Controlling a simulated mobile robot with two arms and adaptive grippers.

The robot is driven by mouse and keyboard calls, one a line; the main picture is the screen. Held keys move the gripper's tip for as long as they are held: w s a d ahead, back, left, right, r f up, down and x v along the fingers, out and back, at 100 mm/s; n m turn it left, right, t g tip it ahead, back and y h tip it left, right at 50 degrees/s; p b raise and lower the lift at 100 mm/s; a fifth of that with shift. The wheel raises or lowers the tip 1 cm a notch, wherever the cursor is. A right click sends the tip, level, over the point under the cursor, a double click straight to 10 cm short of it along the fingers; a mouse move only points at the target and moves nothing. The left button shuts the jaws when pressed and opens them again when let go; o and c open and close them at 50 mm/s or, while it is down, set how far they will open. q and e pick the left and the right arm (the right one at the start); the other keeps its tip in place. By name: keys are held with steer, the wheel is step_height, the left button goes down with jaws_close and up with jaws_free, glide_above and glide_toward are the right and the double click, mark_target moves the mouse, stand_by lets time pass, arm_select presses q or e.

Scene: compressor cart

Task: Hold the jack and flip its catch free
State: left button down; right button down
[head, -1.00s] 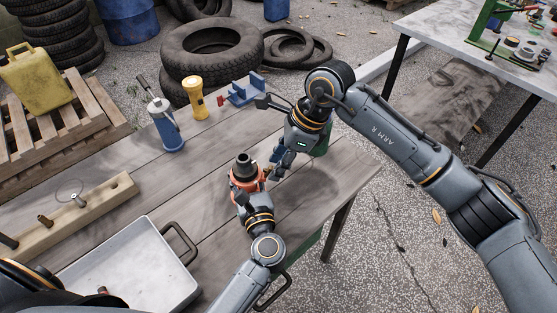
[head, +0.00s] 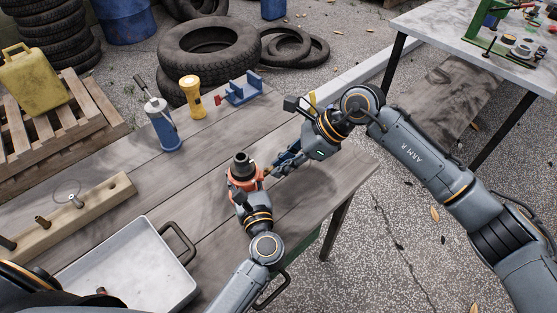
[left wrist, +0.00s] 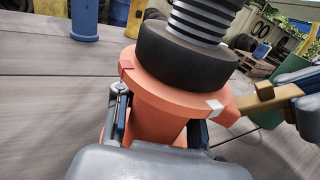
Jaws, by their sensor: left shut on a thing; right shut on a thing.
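The orange jack (head: 240,181), with a black collar and ribbed top, stands upright on the wooden bench near its right end. In the left wrist view the jack (left wrist: 157,130) fills the middle, a white mark on its orange flange. My left gripper (head: 241,192) is shut around its body from the front; the fingers show on both sides in the wrist view. A brass catch (left wrist: 262,103) sticks out from the flange's right side. My right gripper (head: 272,168) reaches in from the right and is shut on the catch, partly hiding its outer end.
A blue canister (head: 165,131), a yellow flashlight (head: 192,96) and a blue vise (head: 241,92) stand along the bench's back. A wooden block with pegs (head: 105,196) and a grey tray (head: 135,265) lie at left. The bench right of the jack is bare.

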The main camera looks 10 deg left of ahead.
steer(key=shift+w+d+f+g+y, duration=0.1)
steer(key=shift+d+f+g+y, duration=0.15)
steer(key=shift+f+y, duration=0.5)
steer(key=shift+w+d+f+g+y, duration=0.1)
steer(key=shift+d+f+g+y, duration=0.15)
steer(key=shift+y, duration=0.95)
steer(key=shift+d+f+g+y, duration=0.3)
steer(key=shift+f+y, duration=0.15)
steer(key=shift+y, duration=0.5)
steer(key=c, duration=1.4)
jaws_free()
steer(key=shift+o, duration=0.2)
steer(key=v, duration=1.2)
steer(key=shift+f, duration=0.15)
arm_select(q)
steer(key=c, duration=0.7)
jaws_free()
steer(key=shift+c, duration=0.2)
